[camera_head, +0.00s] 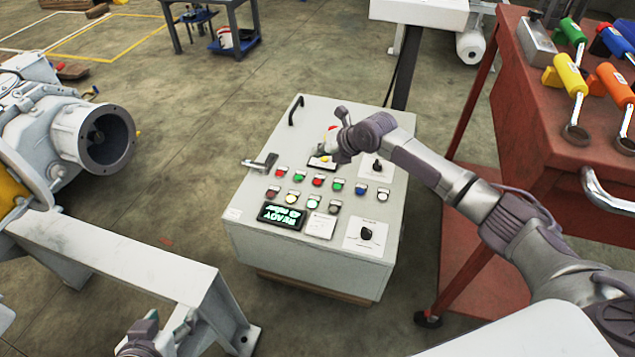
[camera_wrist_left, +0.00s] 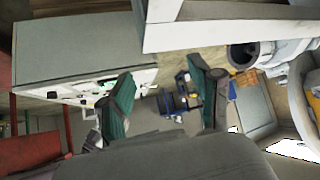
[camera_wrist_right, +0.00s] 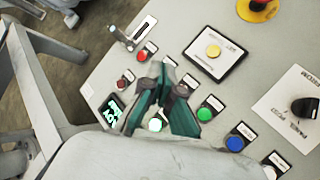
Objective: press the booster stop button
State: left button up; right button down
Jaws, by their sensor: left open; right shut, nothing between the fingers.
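A white control cabinet (camera_head: 255,225) stands in the middle of the head view. Its sloped top has two rows of coloured buttons, including a red button (camera_wrist_right: 145,55), a darker red button (camera_wrist_right: 122,83), a green button (camera_wrist_right: 205,115), a blue button (camera_wrist_right: 237,143) and a lit white button (camera_wrist_right: 155,125). The labels are too small to read, so I cannot tell which is booster stop. My right gripper (camera_wrist_right: 167,66) is shut and empty over the panel, hiding some buttons; I cannot tell whether it touches. My left gripper (camera_wrist_left: 165,82) is open and empty, away from the panel.
A yellow button (camera_wrist_right: 213,50) and a red-topped knob (camera_wrist_right: 262,5) sit higher on the panel. A black rotary knob (camera_head: 366,233) and lit display (camera_head: 281,215) are near its front. A red tool cart (camera_head: 540,130) stands right, a grey frame (camera_head: 120,262) left.

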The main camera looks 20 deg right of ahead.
aim_at(319, 182)
notch_tip(319, 182, down, 2)
jog(key=shift+f+b, duration=0.15)
jog(key=shift+b, duration=0.55)
pick_arm(q)
jog(key=w+d+r+t+h+b, duration=0.25)
jog(key=w+r+t, duration=0.35)
jog(key=r+t, duration=0.3)
pick_arm(e)
notch_tip(319, 182, down, 2)
jog(key=shift+f+p, duration=0.1)
jog(key=shift+p, duration=0.4)
jog(key=shift+f+b, duration=0.6)
jog(key=shift+f, duration=0.2)
jog(key=shift+f+b, duration=0.7)
jog(key=shift+f, duration=0.1)
pick_arm(q)
jog(key=s+d+r+t+h, duration=0.1)
jog(key=s+r+t+h, duration=0.1)
jog(key=r+t, duration=0.5)
jog(key=shift+s+d+r+m+h, duration=0.3)
jog(key=shift+s+r, duration=0.25)
jog(key=shift+r, duration=2.45)
pick_arm(e)
jog(key=shift+f, duration=0.15)
